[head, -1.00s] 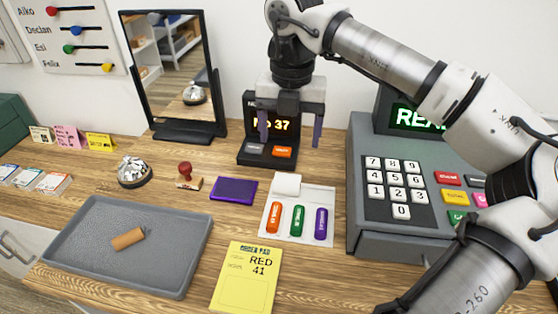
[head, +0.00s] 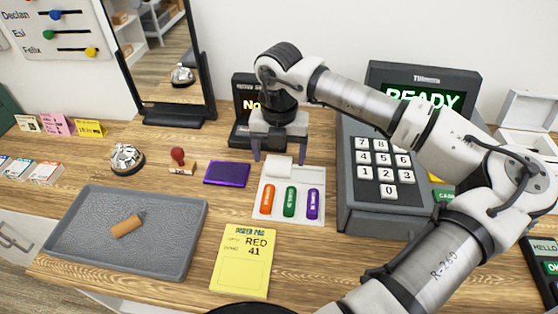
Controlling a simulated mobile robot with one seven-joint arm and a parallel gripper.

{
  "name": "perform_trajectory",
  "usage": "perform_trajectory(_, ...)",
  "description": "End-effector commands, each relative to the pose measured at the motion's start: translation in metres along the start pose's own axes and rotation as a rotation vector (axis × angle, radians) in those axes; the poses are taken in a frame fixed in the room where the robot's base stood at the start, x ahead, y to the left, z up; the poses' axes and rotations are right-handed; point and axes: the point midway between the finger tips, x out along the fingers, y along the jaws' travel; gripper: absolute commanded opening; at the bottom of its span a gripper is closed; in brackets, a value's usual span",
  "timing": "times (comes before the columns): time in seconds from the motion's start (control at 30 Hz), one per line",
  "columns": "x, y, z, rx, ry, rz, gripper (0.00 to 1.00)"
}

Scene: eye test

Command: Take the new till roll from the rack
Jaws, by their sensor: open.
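A white, roll-like piece (head: 279,167) lies at the back of a white holder (head: 265,218) in the middle of the counter. I cannot tell for sure that it is the till roll, or that this holder is the rack. Orange (head: 267,199), green (head: 290,201) and purple (head: 312,203) capsule-shaped pieces lie in front of it in the holder. My gripper (head: 279,156) points down with its fingers apart and empty. In the picture its fingertips are at either side of the white piece's back end; whether they touch it is unclear.
A purple pad (head: 227,173) and red-knobbed stamp (head: 180,164) are left of the holder. A till (head: 365,215) stands close on its right, a dark display (head: 243,125) behind.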

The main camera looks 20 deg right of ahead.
Motion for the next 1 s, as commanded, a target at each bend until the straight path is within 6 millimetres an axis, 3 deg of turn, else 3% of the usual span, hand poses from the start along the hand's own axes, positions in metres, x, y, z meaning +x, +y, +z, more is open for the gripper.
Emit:
perform_trajectory(0.2, 0.022, 0.001, 0.000, -0.002, 0.000, 0.001, 0.77)
perform_trajectory(0.43, 0.025, 0.001, 0.000, -0.001, -0.001, 0.001, 0.77)
perform_trajectory(0.8, 0.024, 0.001, 0.000, -0.001, -0.001, 0.001, 0.30)
perform_trajectory(1.0, 0.024, 0.001, 0.000, -0.001, -0.002, 0.001, 0.28)
